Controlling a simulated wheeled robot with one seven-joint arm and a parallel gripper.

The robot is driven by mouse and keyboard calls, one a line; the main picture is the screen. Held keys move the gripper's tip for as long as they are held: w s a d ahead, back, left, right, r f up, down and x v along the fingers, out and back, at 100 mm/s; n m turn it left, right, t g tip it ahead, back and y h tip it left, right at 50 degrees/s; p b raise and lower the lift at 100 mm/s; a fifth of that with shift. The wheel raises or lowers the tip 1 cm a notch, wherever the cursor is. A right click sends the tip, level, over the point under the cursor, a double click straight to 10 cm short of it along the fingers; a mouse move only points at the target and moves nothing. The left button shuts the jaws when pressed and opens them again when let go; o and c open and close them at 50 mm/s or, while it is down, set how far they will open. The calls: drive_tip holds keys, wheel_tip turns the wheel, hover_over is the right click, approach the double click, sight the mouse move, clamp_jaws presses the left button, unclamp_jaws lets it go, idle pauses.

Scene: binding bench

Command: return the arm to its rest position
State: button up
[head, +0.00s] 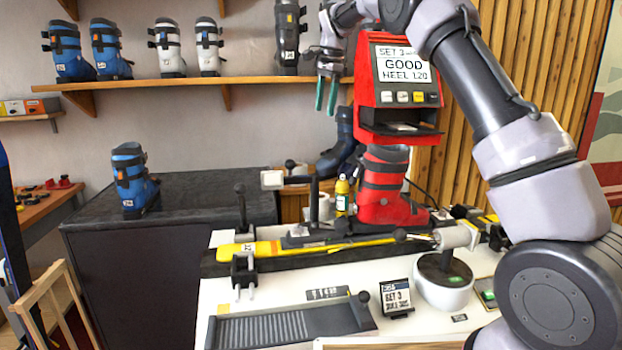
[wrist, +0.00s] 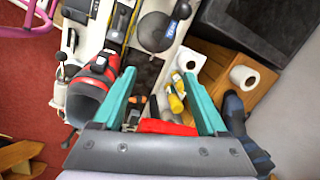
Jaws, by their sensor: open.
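My gripper (head: 326,92) has two teal fingers that point down, and it hangs in the air left of the red tester. In the wrist view, my gripper (wrist: 162,100) shows its fingers spread apart with nothing held between them. My arm comes in from the right of the head view, bends at the top and passes in front of the wooden slats. The red ski boot (head: 385,190) stands upright on the bench under the tester, apart from my gripper. It also shows in the wrist view (wrist: 92,88), left of the fingers.
The red tester (head: 365,75) reads "GOOD" and stands close right of my gripper. A wooden shelf (head: 130,84) with several boots is to the left. A blue boot (head: 131,180) stands on the dark counter (head: 190,192). The white bench (head: 275,285) holds a yellow-and-black rail (head: 290,246).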

drive_tip(key=s+d+r+n+t+y, duration=0.1)
drive_tip(key=s+d+r+n, duration=0.1)
drive_tip(key=s+d+r, duration=0.5)
drive_tip(key=s+d+r+n+t+y, duration=0.1)
drive_tip(key=s+d+r+n+t, duration=0.15)
drive_tip(key=s+d, duration=0.65)
drive_tip(key=s+d+f+n+t, duration=0.1)
drive_tip(key=s+f, duration=0.1)
drive_tip(key=s, duration=0.6)
drive_tip(key=s+d+f+n, duration=0.1)
drive_tip(key=s+d+f, duration=0.1)
drive_tip(key=s, duration=0.6)
drive_tip(key=s+d+f+n+t+h, duration=0.1)
drive_tip(key=s+f, duration=0.3)
drive_tip(key=s, duration=0.4)
drive_tip(key=shift+s+d+f+t, duration=0.25)
drive_tip(key=shift+d+t, duration=0.1)
drive_tip(key=shift+d, duration=0.35)
